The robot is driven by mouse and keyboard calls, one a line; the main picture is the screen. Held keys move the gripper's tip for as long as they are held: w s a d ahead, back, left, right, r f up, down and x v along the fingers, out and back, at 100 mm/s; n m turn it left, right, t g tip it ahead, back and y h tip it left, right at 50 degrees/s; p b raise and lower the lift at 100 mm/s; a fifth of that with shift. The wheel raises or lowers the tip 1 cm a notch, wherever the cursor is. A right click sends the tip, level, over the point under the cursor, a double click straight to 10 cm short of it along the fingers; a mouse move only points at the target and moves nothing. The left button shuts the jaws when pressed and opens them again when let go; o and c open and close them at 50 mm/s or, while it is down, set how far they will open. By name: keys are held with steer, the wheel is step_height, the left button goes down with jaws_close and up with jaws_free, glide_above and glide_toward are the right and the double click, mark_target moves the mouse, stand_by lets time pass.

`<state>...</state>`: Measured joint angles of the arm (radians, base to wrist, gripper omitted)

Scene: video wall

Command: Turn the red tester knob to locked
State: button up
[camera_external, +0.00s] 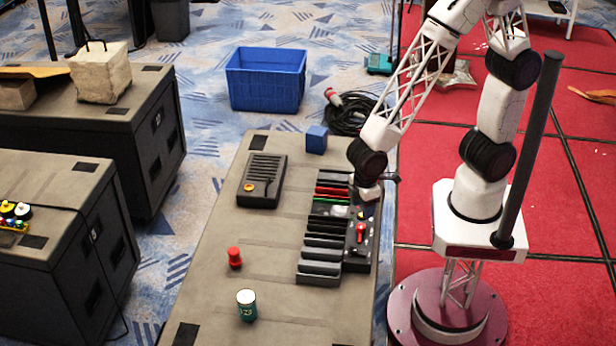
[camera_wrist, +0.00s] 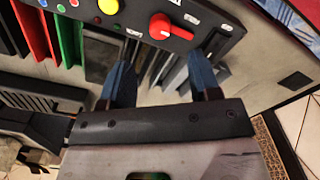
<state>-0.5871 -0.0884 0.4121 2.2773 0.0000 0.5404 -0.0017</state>
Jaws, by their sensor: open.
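The red tester knob (camera_wrist: 160,26) sits on a dark panel (camera_wrist: 215,18) in the wrist view, with its pointer toward the right and slightly down. White marks beside it are too small to read. In the external view the knob (camera_external: 360,229) is on the panel at the right edge of the table. My gripper (camera_wrist: 161,78) is open and empty, its two blue fingers apart below the knob in the wrist view and not touching it. In the external view my gripper (camera_external: 368,191) is over the far part of the panel, its fingers hard to make out.
A yellow button (camera_wrist: 108,6) is left of the knob. Slotted dark, red and green modules (camera_external: 322,240) stand beside the panel. A black device (camera_external: 262,182), blue cube (camera_external: 316,139), red peg (camera_external: 234,258) and can (camera_external: 246,305) stand on the table (camera_external: 205,290). The table's near left is mostly clear.

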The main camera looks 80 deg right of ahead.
mark_target(361, 226)
steer(key=shift+f, duration=0.2)
steer(key=shift+f, duration=3.65)
steer(key=c, duration=0.9)
